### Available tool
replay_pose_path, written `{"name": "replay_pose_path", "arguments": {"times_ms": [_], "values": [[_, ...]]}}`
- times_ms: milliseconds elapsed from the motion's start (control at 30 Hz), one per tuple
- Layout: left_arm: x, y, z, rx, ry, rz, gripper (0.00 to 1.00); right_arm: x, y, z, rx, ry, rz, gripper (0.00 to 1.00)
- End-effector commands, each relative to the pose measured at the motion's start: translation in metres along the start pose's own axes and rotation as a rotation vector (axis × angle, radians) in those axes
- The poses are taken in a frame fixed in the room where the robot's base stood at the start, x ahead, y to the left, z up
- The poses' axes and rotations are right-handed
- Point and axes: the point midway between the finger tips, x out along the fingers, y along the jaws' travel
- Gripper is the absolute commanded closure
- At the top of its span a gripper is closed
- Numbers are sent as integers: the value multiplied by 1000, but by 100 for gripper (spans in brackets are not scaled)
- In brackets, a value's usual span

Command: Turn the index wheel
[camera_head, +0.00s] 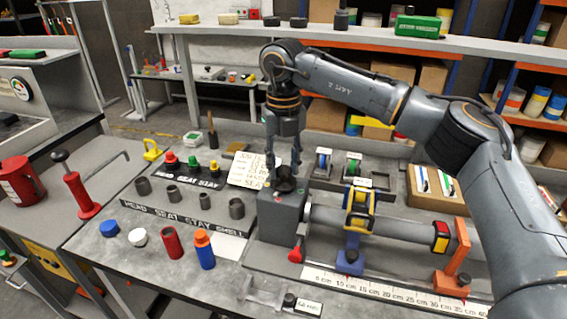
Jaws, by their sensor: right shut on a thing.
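My right gripper (284,160) comes down from above, its fingers pointing at the grey block (281,217) at the left end of the bench fixture. It is shut on a dark round knob on top of that block, which looks like the index wheel (286,184). The fingers hide part of the wheel, so any marks on it cannot be read. My left gripper is not in view.
A blue stand (350,258) with a yellow clamp and an orange stand (455,263) support the tube. A white ruler (395,291) lies in front. A handwritten card (250,172) lies behind.

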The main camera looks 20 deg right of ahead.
Motion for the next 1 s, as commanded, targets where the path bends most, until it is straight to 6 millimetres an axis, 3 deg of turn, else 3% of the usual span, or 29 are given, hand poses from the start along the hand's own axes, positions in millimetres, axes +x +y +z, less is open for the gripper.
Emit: {"name": "replay_pose_path", "arguments": {"times_ms": [400, 933, 967, 1000], "values": [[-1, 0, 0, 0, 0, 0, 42, -1, 0, 0, -185, -3, 0, 97], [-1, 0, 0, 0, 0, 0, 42, -1, 0, 1, -208, -4, 1, 97], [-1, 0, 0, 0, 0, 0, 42, -1, 0, 1, -208, -4, 1, 63], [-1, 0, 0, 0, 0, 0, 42, -1, 0, 1, -208, -4, 1, 55]]}}
